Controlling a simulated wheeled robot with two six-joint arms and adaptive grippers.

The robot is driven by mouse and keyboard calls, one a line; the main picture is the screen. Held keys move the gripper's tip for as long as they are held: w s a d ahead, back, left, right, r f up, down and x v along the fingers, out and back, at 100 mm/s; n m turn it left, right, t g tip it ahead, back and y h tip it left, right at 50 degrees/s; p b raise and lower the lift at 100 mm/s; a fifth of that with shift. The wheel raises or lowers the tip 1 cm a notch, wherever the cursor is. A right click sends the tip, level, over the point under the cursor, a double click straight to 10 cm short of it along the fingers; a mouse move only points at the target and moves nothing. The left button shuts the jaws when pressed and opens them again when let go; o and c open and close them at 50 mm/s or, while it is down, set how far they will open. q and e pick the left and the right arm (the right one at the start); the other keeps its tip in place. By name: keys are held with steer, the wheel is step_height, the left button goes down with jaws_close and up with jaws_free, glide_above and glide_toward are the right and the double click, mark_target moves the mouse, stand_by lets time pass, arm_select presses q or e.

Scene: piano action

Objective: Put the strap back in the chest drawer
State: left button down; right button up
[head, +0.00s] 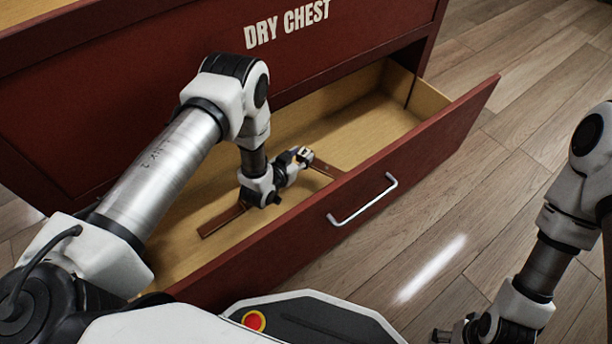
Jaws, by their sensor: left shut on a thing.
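The chest drawer (425,98) is pulled open below the red front marked DRY CHEST. A flat brown strap (222,220) is inside it, low over the pale wooden bottom. One end shows to the left of my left wrist and another part shows to the right, by the drawer front. My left gripper (302,156) is inside the drawer, shut on the strap; its wrist hides the strap's middle. I cannot tell whether the strap touches the bottom. My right gripper (448,336) is only partly in view at the bottom edge, outside the drawer, and its jaws are unclear.
The red drawer front with its metal handle (362,200) stands between the drawer's inside and my base. The red chest body (150,75) rises behind. The drawer's far right part is empty. The wooden floor (480,190) to the right is clear.

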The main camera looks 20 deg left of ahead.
arm_select(q)
step_height(320, 180, down, 4)
steer(key=shift+f+b, duration=0.15)
steer(key=shift+b, duration=0.85)
arm_select(e)
step_height(320, 180, down, 3)
steer(key=shift+w+r, duration=0.1)
steer(key=shift+r, duration=0.05)
arm_select(q)
steer(key=shift+f+b, duration=0.35)
steer(key=shift+f, duration=0.25)
arm_select(e)
steer(key=shift+f, duration=0.4)
arm_select(q)
steer(key=c, duration=0.7)
jaws_free()
steer(key=shift+o, duration=0.2)
